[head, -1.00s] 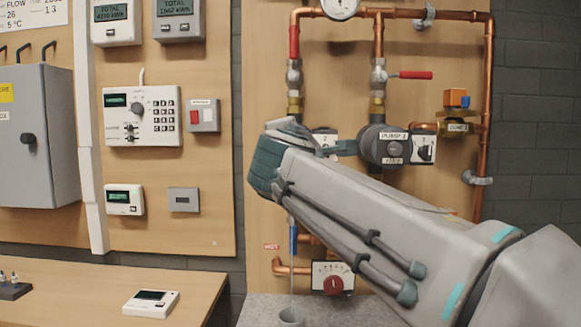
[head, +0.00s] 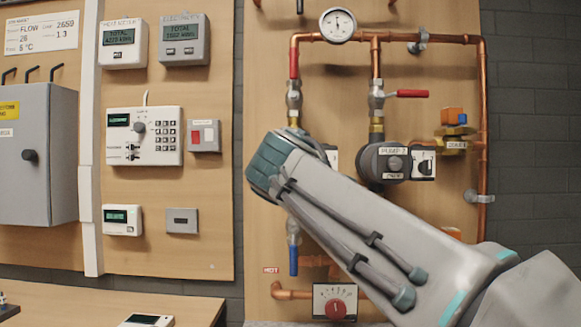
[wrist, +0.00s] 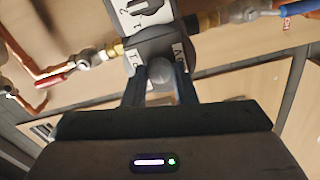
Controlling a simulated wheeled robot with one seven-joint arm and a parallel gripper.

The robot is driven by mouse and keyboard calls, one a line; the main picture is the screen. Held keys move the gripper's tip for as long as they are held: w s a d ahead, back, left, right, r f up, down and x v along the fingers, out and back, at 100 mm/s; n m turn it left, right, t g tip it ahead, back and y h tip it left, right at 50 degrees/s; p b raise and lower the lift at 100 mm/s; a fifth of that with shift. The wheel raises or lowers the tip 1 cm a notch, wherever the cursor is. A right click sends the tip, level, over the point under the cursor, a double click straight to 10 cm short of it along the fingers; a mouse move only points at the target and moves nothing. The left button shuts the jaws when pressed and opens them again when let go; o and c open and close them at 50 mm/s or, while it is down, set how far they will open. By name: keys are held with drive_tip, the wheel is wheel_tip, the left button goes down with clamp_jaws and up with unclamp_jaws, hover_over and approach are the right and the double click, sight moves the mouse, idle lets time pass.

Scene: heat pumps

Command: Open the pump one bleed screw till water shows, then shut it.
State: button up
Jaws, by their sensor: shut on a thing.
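In the wrist view a round grey screw head (wrist: 160,72) sits on the face of a dark pump (wrist: 153,48). The two fingers of my gripper (wrist: 160,84) stand on either side of it and are shut on it. Parts of labels show beside the fingers, too cut off to read fully. In the head view my wrist (head: 268,165) covers most of the left pump, and only the edge of its white box (head: 333,158) shows. My fingers and the screw are hidden there. I see no water at the screw in the wrist view.
Pump 2 (head: 385,163) is to the right of my arm. A red-handled valve (head: 410,93) is above it, and a gauge (head: 338,25) sits on the top pipe. A blue valve handle (head: 293,260) hangs below my wrist. A desk (head: 90,305) is at lower left.

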drive_tip(key=o, duration=1)
drive_tip(key=s+b, duration=0.2)
drive_tip(key=s, duration=1.1)
drive_tip(key=shift+s+a+b, duration=0.25)
drive_tip(key=shift+s+b, duration=0.15)
